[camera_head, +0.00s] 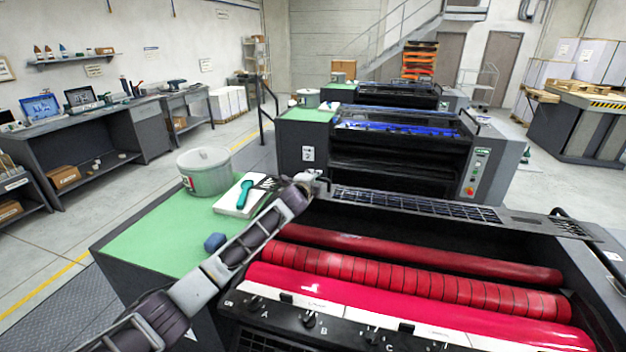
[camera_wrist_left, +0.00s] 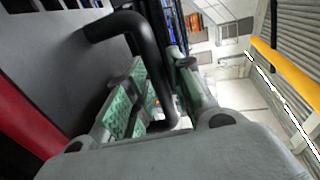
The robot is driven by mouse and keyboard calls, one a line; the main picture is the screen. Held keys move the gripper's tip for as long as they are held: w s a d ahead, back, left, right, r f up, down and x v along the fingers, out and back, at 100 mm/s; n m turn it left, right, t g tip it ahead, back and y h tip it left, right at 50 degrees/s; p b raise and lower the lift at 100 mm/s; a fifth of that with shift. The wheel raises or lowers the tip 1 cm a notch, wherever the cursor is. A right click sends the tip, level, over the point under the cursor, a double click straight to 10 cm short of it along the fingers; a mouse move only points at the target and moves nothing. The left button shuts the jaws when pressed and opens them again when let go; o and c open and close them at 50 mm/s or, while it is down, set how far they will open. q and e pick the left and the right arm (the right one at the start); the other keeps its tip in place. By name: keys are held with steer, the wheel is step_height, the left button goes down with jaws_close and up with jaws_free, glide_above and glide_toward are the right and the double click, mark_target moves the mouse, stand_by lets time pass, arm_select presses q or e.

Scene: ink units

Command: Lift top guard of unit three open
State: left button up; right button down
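The nearest ink unit (camera_head: 380,338) has red rollers (camera_head: 405,280) and lettered knobs along its front; I cannot read a unit number on it. A dark slotted guard panel (camera_head: 415,206) lies across its far side, behind the rollers, looking nearly flat. My left arm reaches over the green side top, and my left gripper (camera_head: 312,184) is at the panel's left end. In the left wrist view, a bent black handle (camera_wrist_left: 145,50) passes between the green-padded fingers of this gripper (camera_wrist_left: 162,85). The fingers stand apart, with a gap visible beside the handle. My right gripper is not in view.
A second unit (camera_head: 400,150) with blue rollers stands behind. A workbench (camera_head: 90,135) lines the left wall.

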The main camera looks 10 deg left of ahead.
arm_select(q)
steer(key=shift+s+d, duration=0.1)
steer(key=shift+s, duration=0.1)
steer(key=v, duration=1.1)
steer(key=shift+s, duration=0.3)
stand_by(0.5)
stand_by(0.4)
